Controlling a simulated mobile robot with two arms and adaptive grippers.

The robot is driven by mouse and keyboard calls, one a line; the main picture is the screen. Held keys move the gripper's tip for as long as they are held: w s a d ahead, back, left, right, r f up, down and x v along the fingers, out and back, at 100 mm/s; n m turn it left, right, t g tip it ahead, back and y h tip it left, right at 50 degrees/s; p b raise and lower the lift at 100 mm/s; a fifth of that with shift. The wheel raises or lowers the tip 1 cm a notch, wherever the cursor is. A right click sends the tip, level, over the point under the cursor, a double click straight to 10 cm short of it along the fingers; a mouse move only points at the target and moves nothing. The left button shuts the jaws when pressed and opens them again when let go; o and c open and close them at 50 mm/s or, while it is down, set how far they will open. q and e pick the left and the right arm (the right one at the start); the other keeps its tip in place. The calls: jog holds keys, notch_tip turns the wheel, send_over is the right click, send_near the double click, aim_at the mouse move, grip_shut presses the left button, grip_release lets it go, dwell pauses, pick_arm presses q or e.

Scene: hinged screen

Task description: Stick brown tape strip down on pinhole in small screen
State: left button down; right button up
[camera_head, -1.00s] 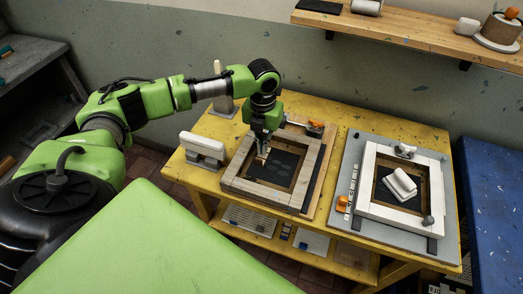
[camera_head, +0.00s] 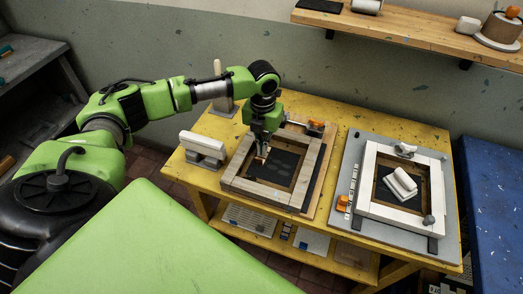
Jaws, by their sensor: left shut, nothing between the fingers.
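My left gripper (camera_head: 264,154) is shut, pointing down over the left part of the small wooden-framed screen (camera_head: 262,193). Its fingertips are at the brown border beside the dark mesh. A small pale brown patch shows at the fingertips; I cannot tell whether it is the tape strip or part of the fingers. The pinhole is too small to make out. The screen lies flat on a board on the yellow table. My right gripper is not in view.
A larger white-framed screen (camera_head: 396,212) with a white block (camera_head: 402,183) on it lies on a grey base to the right. A white roller-like piece (camera_head: 203,145) rests on supports at the table's left. A wooden shelf (camera_head: 420,31) is on the wall above.

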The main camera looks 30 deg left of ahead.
pick_arm(q)
jog(key=shift+f, duration=0.7)
dwell(0.7)
jog(key=shift+s+p, duration=0.2)
jog(key=shift+p, duration=0.15)
dwell(0.3)
jog(key=shift+s+d+p, duration=0.25)
jog(key=shift+s+p, duration=0.5)
jog(key=shift+p, duration=0.05)
jog(key=shift+s, duration=0.15)
jog(key=shift+w+a+b, duration=0.25)
jog(key=shift+w+b, duration=0.05)
jog(key=shift+w, duration=0.75)
jog(key=shift+w, duration=0.15)
